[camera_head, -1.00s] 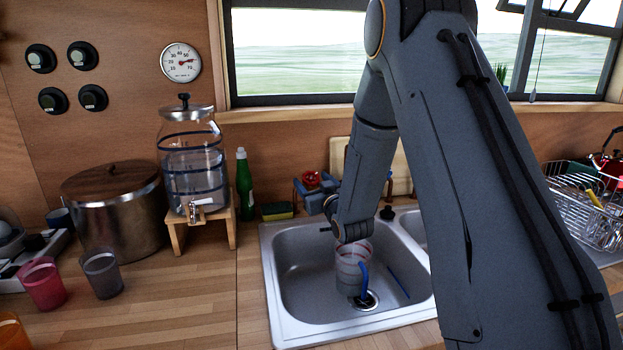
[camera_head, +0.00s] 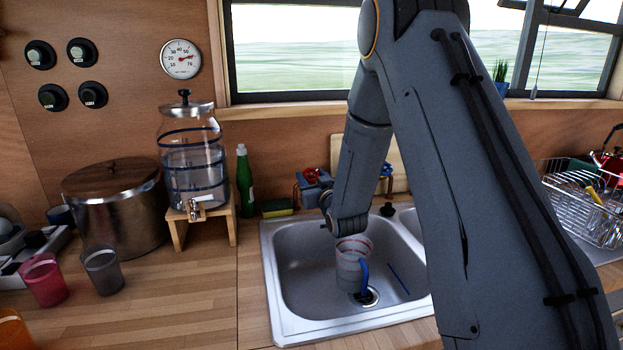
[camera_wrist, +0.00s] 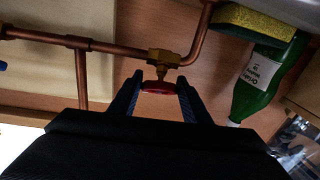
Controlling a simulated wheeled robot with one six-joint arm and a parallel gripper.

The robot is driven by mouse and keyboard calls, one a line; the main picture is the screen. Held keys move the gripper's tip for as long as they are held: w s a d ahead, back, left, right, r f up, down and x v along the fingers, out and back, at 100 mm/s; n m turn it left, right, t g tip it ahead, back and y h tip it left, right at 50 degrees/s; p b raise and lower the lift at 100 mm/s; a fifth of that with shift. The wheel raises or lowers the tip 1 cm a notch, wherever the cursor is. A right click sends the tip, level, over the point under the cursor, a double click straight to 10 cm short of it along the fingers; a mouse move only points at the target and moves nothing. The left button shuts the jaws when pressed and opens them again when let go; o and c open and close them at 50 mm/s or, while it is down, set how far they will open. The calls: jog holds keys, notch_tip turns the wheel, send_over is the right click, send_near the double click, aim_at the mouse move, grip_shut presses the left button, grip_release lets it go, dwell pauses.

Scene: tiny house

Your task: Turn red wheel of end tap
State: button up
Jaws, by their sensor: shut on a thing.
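The red wheel (camera_wrist: 160,88) sits on a brass valve (camera_wrist: 165,62) on a copper pipe (camera_wrist: 108,48) along the wall. It lies between the two fingertips of my gripper (camera_wrist: 160,92), which is shut on it. In the head view the red wheel (camera_head: 311,175) shows just behind the sink's back edge, with my gripper (camera_head: 308,188) at it. My forearm and wrist reach over the sink and hide part of the wall behind. How far the wheel is turned cannot be told.
A green bottle (camera_head: 244,185) and a sponge (camera_head: 277,207) stand left of the wheel. A glass dispenser (camera_head: 193,150) is farther left. A dish rack (camera_head: 590,215) stands right.

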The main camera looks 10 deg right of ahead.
jog(key=m+h, duration=0.1)
jog(key=m+h+b, duration=0.1)
jog(key=m+h, duration=0.1)
jog(key=shift+a+f+m, duration=0.1)
jog(key=shift+a+m, duration=0.1)
jog(key=shift+m, duration=0.1)
jog(key=shift+m+g+h+b, duration=0.8)
jog(key=shift+m+h, duration=1.5)
jog(key=shift+m, duration=0.4)
jog(key=shift+d+m+h, duration=0.1)
jog(key=shift+m+h, duration=0.2)
jog(key=o, duration=1)
jog(key=shift+o, duration=0.2)
jog(key=b+v, duration=0.1)
jog(key=v, duration=0.6)
jog(key=shift+s+r, duration=0.2)
jog(key=shift+s, duration=0.15)
